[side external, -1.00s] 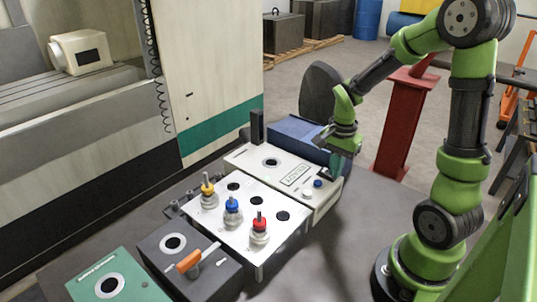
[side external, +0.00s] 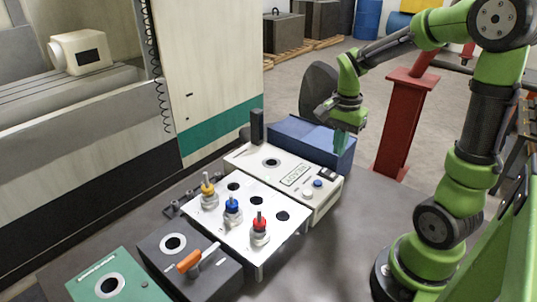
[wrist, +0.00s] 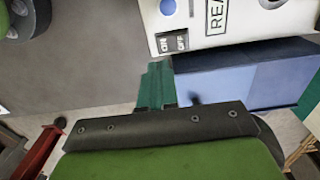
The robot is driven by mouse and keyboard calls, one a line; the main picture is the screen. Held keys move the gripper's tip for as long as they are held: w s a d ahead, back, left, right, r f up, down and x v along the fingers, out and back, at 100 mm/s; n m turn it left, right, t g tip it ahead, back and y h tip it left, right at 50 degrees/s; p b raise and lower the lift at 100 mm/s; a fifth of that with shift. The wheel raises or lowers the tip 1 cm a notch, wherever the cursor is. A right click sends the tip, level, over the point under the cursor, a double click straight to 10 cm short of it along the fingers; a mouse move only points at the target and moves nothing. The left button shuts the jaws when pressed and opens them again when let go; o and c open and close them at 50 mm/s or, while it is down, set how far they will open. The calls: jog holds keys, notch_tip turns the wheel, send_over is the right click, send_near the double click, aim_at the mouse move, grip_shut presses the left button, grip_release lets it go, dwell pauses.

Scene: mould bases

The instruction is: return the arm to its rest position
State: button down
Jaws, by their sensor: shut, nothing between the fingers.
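My gripper (side external: 338,138) hangs at the right end of the blue box, above and behind the white READY panel (side external: 292,176), clear of the panel's top. Its teal fingers are together with nothing between them. In the wrist view the shut fingers (wrist: 157,85) point towards the panel's ON/OFF switch (wrist: 173,41), apart from it. My arm reaches in from the right, with its elbow at the top right in the side view.
A blue box (side external: 302,135) stands behind the panel. A white plate (side external: 213,225) holds yellow, blue and red-topped holders. A dark box with an orange lever (side external: 188,262) and a green block (side external: 118,277) are in front. A red post (side external: 397,125) stands behind.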

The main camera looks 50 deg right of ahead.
dwell(0.3)
jog(key=shift+a+f+n, duration=0.1)
jog(key=shift+a+n, duration=0.3)
jog(key=shift+n, duration=0.7)
jog(key=s+a+r+n+t+y, duration=0.1)
jog(key=s+a+r+n+t, duration=0.1)
jog(key=a+n, duration=0.4)
jog(key=s+a+r+n+t+y, duration=0.1)
jog(key=a+r+n+t, duration=0.4)
jog(key=a, duration=0.5)
notch_tip(320, 180, up, 2)
jog(key=shift+s+r+n, duration=0.25)
jog(key=shift+s+n, duration=0.15)
